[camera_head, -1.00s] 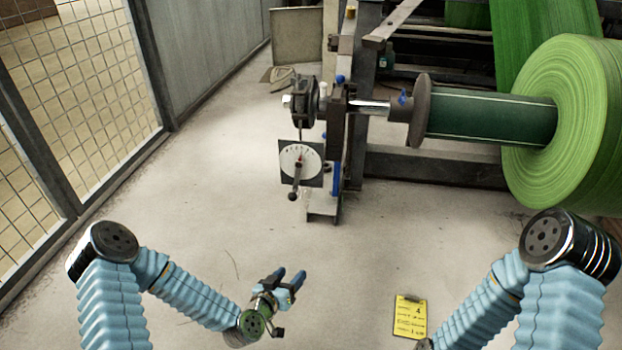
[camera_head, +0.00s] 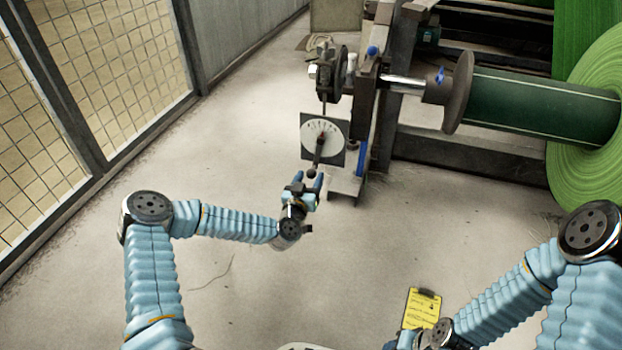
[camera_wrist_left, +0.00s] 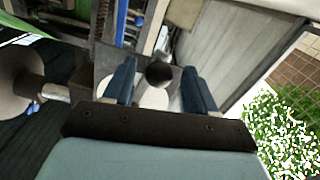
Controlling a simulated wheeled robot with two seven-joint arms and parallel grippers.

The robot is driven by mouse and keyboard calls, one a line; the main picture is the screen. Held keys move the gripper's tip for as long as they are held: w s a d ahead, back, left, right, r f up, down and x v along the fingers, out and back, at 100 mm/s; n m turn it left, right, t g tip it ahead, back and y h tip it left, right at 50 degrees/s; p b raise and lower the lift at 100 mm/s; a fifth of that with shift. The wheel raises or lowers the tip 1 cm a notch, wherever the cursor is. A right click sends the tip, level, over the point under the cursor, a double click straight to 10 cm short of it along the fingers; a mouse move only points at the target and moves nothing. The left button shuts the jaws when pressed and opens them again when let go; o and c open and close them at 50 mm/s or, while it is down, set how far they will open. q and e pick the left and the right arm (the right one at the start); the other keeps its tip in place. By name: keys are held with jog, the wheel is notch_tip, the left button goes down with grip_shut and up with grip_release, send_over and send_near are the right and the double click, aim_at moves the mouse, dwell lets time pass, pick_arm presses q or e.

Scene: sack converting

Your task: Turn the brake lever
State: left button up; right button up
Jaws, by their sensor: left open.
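The brake lever (camera_head: 318,156) is a dark rod with a round black knob (camera_head: 311,173). It hangs down in front of a white dial (camera_head: 322,136) on a square grey plate. My left gripper (camera_head: 305,182) is open with its blue fingers just at the knob. In the left wrist view the knob (camera_wrist_left: 159,73) shows between the two open fingers, with a visible gap on each side. I cannot tell how far the fingers reach along it. My right gripper (camera_head: 398,342) is partly in view at the bottom edge; its jaws are unclear.
A roll stand with a dark green core (camera_head: 540,105) and a large green roll (camera_head: 590,165) stands at the right. A yellow clipboard sheet (camera_head: 421,309) lies low by my right arm. A mesh fence (camera_head: 85,75) runs along the left. Floor between is clear.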

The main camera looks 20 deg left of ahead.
pick_arm(q)
jog(key=shift+w, duration=0.75)
grip_shut()
